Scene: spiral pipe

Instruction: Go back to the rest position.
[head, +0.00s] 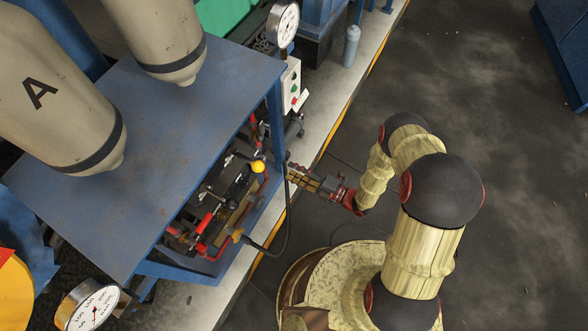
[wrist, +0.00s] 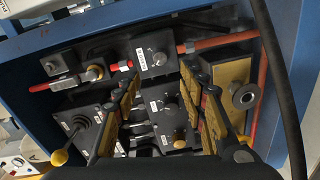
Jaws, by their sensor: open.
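My gripper (head: 300,172) reaches from the right to the open side of a blue cabinet in the head view. In the wrist view my gripper (wrist: 162,74) has its two yellow-padded fingers spread apart, with nothing held between them. Between and beyond the fingers is a panel of dark valve blocks (wrist: 155,55) with red pipes. I cannot tell from these views whether a fingertip touches the panel. My arm (head: 425,245) is bent, standing to the right of the cabinet.
The blue cabinet (head: 205,85) carries two beige tanks (head: 65,100). A black cable (head: 287,215) hangs by the opening, and it shows at the right of the wrist view (wrist: 280,80). A yellow knob (head: 258,166) sits at the opening.

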